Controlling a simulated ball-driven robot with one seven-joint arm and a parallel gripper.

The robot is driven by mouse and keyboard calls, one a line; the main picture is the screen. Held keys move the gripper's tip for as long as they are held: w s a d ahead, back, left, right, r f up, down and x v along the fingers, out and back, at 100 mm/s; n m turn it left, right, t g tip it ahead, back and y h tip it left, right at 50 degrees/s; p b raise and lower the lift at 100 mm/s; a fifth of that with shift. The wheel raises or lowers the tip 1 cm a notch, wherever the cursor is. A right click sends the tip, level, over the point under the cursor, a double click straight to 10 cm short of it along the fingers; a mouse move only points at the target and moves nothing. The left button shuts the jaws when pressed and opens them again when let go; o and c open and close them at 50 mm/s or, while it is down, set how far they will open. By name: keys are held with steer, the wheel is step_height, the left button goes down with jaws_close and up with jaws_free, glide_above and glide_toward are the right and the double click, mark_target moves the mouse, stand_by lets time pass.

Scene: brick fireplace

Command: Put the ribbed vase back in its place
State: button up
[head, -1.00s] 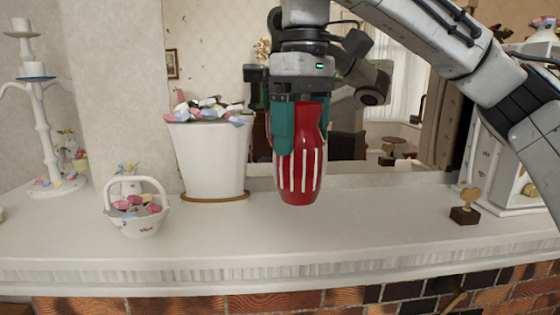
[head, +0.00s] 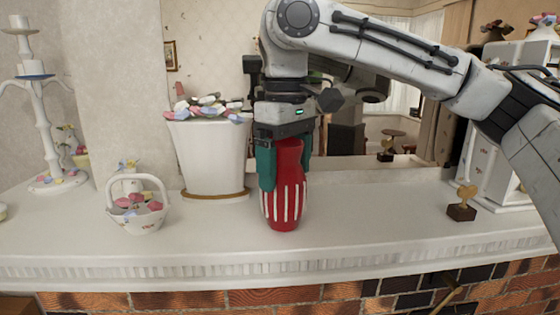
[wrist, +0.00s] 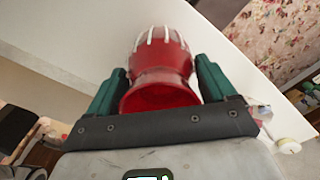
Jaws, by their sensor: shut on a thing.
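The ribbed vase (head: 285,205) is red with white vertical ribs. It is upright at the mantel shelf (head: 350,220), to the right of the white bucket. Its base looks at or just above the shelf top; I cannot tell whether it touches. My gripper (head: 281,172) points down from above and is shut on the vase's upper part, one green finger on each side. In the wrist view the vase (wrist: 160,62) sits between the two green fingers (wrist: 158,88), with its mouth toward the camera.
A white bucket (head: 208,160) of petals stands left of the vase, close to my gripper. A small white basket (head: 138,212) and a candle stand (head: 42,120) are further left. A small heart trophy (head: 462,205) is at the right. The shelf between vase and trophy is clear.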

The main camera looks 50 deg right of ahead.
steer(key=o, duration=1.2)
steer(key=shift+f, duration=0.1)
step_height(320, 180, up, 12)
steer(key=shift+r, duration=0.15)
